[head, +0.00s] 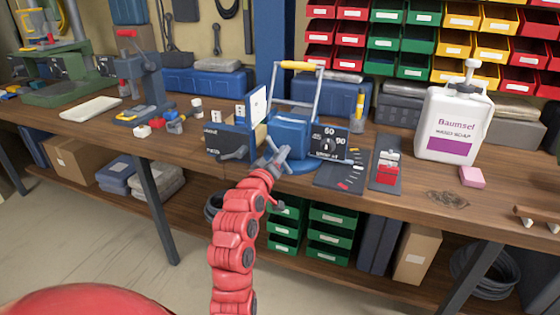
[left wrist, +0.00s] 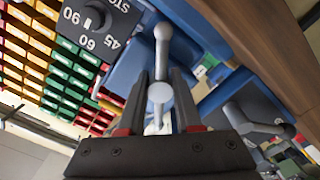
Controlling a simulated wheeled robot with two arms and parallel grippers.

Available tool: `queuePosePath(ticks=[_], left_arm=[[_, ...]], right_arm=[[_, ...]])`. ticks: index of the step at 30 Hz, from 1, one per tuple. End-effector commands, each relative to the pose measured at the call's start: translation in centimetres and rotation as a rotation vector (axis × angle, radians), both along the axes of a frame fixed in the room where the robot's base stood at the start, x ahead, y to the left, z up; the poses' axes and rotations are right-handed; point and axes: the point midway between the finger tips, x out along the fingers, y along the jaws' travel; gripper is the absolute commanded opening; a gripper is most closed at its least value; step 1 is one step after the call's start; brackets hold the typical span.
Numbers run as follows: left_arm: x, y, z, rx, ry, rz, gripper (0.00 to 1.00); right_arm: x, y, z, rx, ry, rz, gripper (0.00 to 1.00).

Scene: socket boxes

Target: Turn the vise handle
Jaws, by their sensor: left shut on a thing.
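The blue vise (head: 288,128) stands at the front edge of the workbench. Its grey handle, a bar with round knobs at its ends, shows in the left wrist view (left wrist: 163,45). My left gripper (head: 270,163) reaches the front of the vise from below. In the left wrist view my left gripper (left wrist: 160,100) has its two dark fingers shut on the vise handle, with one round knob between them. In the head view the fingers partly hide the handle. My right gripper is not in view.
A dial panel (head: 329,143) sits right of the vise, and a dark box with a grey lever (head: 228,142) is close on its left. A white soap jug (head: 453,122) and pink block (head: 472,177) stand further right. Colored bins line the wall.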

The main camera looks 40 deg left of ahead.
Motion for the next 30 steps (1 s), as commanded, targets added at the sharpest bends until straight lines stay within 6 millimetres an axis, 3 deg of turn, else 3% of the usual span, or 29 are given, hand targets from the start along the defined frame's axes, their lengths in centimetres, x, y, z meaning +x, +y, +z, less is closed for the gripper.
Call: queuePosePath(ticks=[1, 15, 30], left_arm=[[0.0, -0.1, -0.7, 0.042, 0.017, -0.001, 0.0], [0.0, 0.1, -0.4, 0.479, 0.118, 0.0, 0.0], [0.0, 0.1, -0.3, 0.918, 0.227, -0.004, 0.0]], right_arm=[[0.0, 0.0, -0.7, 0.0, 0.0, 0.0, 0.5], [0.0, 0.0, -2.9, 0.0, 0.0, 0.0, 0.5], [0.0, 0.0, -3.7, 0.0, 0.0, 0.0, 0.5]])
